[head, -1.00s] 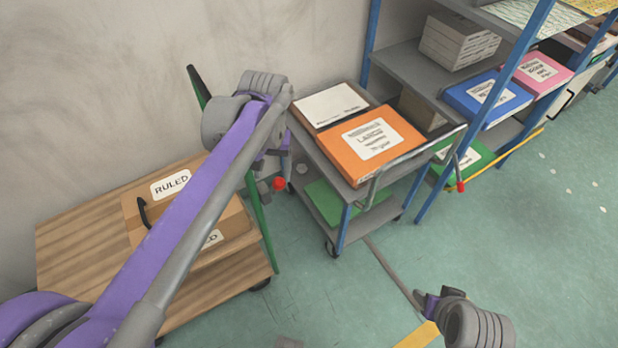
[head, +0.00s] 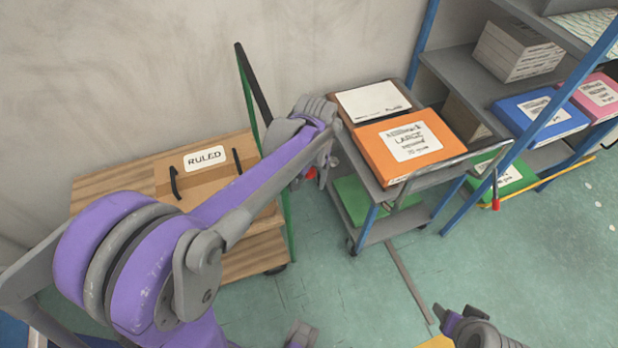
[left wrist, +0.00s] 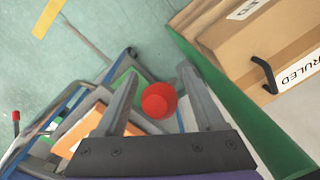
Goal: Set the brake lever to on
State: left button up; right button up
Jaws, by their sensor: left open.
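A round red knob (left wrist: 158,100) shows between the spread fingers of my left gripper (left wrist: 158,72) in the left wrist view. I cannot tell whether the fingers touch it. In the head view only a bit of the red knob (head: 311,173) shows beside my left gripper (head: 320,172), right of the wooden cart's green post. The knob's shaft and any on/off marking are hidden. A second red-tipped rod (head: 495,203) stands on the grey cart, away from the gripper. My right wrist shows at the lower right; its fingers are not clear.
The wooden cart (head: 110,195) carries a box labelled RULED (head: 205,165); its green and black handle (head: 255,85) stands close to my left arm. A grey cart (head: 380,230) holds an orange box (head: 410,145). Shelving stands behind right.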

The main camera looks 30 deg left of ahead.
pick_arm(q)
jog(key=shift+f, duration=0.1)
grip_shut()
dwell(0.3)
dwell(1.1)
